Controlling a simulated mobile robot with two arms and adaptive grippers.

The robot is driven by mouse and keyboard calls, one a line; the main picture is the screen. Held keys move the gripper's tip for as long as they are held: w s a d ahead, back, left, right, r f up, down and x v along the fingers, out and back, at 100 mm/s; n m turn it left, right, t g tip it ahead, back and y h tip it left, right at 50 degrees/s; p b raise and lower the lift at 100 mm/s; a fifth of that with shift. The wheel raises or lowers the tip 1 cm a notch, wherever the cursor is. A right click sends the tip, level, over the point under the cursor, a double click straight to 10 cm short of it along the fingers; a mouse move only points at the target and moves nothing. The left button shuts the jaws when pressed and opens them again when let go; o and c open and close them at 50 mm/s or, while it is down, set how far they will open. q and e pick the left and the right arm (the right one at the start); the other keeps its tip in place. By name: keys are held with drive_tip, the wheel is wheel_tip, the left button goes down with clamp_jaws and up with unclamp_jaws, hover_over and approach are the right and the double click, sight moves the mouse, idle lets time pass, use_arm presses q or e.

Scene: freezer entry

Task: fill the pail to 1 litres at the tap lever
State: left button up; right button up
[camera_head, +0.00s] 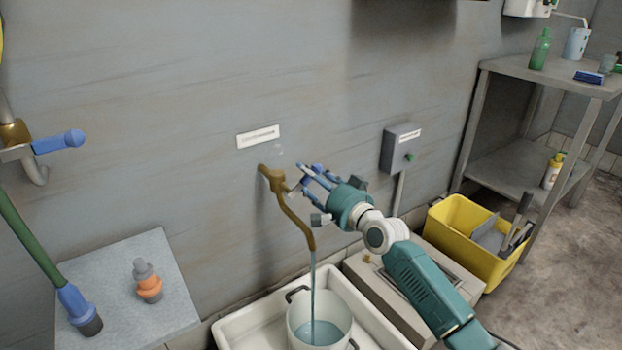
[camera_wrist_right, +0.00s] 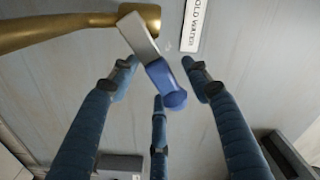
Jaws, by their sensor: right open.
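The brass tap (camera_head: 287,197) sticks out of the wall below a white label, and water runs from its spout. The pail (camera_head: 303,315) stands upright in the white sink under the spout, with water in it and the stream falling inside. How full it is, I cannot read. The tap lever is grey with a blue knob (camera_wrist_right: 170,88) in the right wrist view. My right gripper (camera_head: 308,187) is at the lever, its fingers open and spread around the blue knob; I cannot tell if they touch it. My left gripper is not in view.
The white sink (camera_head: 245,328) holds the pail. A second tap with a blue lever (camera_head: 58,142) is at far left, above a grey slab (camera_head: 182,285) bearing an orange fitting (camera_head: 148,284). A grey box (camera_head: 400,148), yellow bin (camera_head: 462,232) and metal shelf (camera_head: 520,160) are right.

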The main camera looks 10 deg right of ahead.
drive_tip(key=shift+c, duration=0.2)
clamp_jaws()
